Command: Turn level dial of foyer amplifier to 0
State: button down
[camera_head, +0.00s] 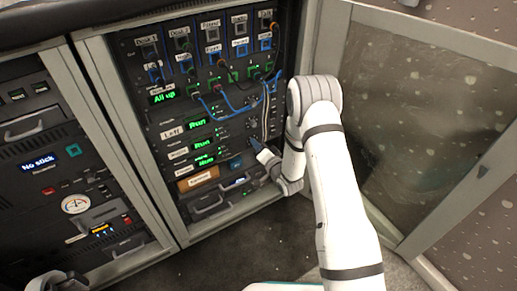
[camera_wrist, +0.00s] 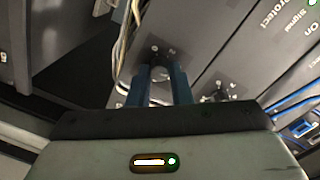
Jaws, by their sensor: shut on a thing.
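In the wrist view, my gripper (camera_wrist: 160,84) has its two blue fingers closed on the sides of a round dial (camera_wrist: 161,73) with a pale face, on a dark grey panel. Small marks show around the dial; its pointer and exact setting are unreadable. A second dial (camera_wrist: 220,94) sits to the right on the neighbouring panel, outside the fingers. In the head view, my gripper (camera_head: 257,145) meets the right side of the stacked amplifier panels, which have green "Run" displays (camera_head: 197,123). The held dial is hidden there. I cannot read which amplifier is the foyer one.
Grey and pale cables (camera_wrist: 124,40) hang just left of the held dial. Blue patch cables (camera_head: 235,105) hang above in the head view. An open cabinet door (camera_head: 420,110) stands to the right of my arm. Another equipment rack (camera_head: 60,160) is at left.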

jog(key=n+b, duration=0.4)
jog(key=n, duration=0.7)
jog(key=n+t+b, duration=0.1)
jog(key=n+b, duration=0.3)
jog(key=n, duration=0.8)
jog(key=shift+w+d+f, duration=0.1)
jog(key=shift+d, duration=0.05)
dwell(0.5)
jog(key=c, duration=1.3)
grip_release()
jog(key=shift+p+v, duration=0.95)
jog(key=shift+v, duration=2.95)
